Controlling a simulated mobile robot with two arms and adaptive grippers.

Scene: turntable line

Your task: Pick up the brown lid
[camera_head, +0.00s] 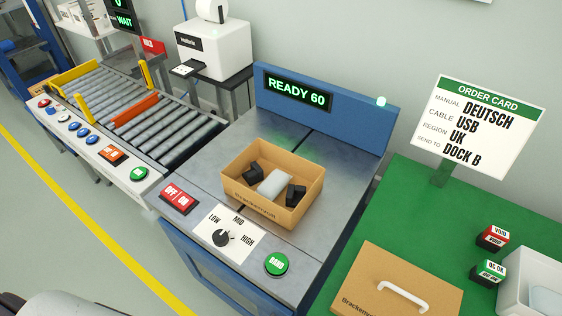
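The brown lid (366,270) lies flat on the green work surface at the lower right. It has a white bar handle (404,296) on top, and dark lettering shows along its front edge. The lid's lower part is cut off by the bottom of the picture. An open brown box (258,212) stands on the grey machine table to the left of the lid. It holds a pale rounded item (274,183) and black items beside it. Neither of my grippers is in view.
A green BAND button (276,264), a dial (221,238) and a red OFF/ON switch (177,197) sit before the box. Red and green stamp blocks (490,238) and a white bin (532,272) stand right of the lid. The order card (486,128) stands behind. Green surface behind the lid is clear.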

